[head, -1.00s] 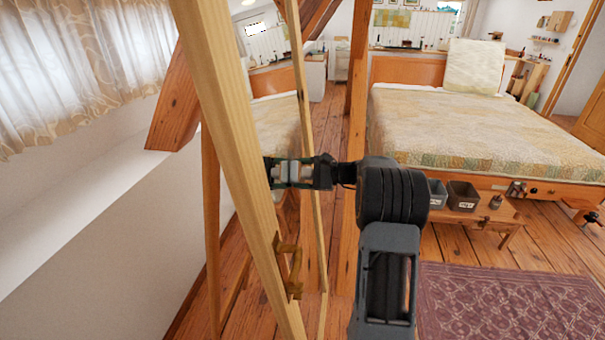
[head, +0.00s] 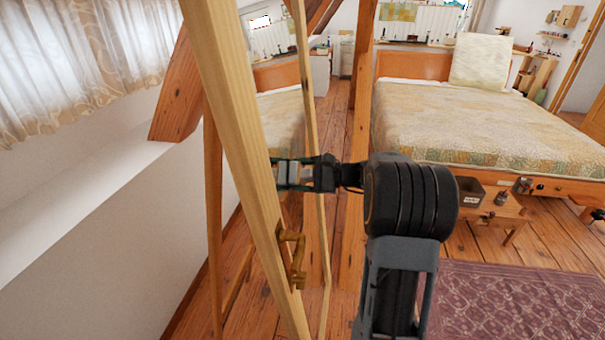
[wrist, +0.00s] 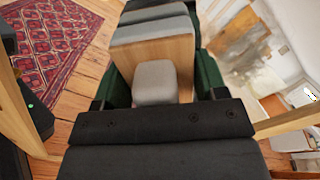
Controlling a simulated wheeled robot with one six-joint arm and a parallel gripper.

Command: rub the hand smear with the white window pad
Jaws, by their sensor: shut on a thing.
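My gripper (head: 291,174) is stretched left to a tall wooden frame (head: 235,150) with a brass handle (head: 292,258). The front post hides its tip in the head view. In the wrist view, my gripper's green fingers (wrist: 160,88) are shut on the window pad (wrist: 157,78), a wood-coloured block with pale grey-white faces. A blurry brown-grey patch (wrist: 238,45), which looks like the hand smear, shows right of the pad. I cannot tell whether the pad touches the pane or the patch.
A large bed (head: 490,135) stands at the back right, with a low wooden bench (head: 500,213) holding a dark box before it. A patterned rug (head: 510,300) lies at lower right. Timber braces (head: 178,90) and a curtained wall are at left.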

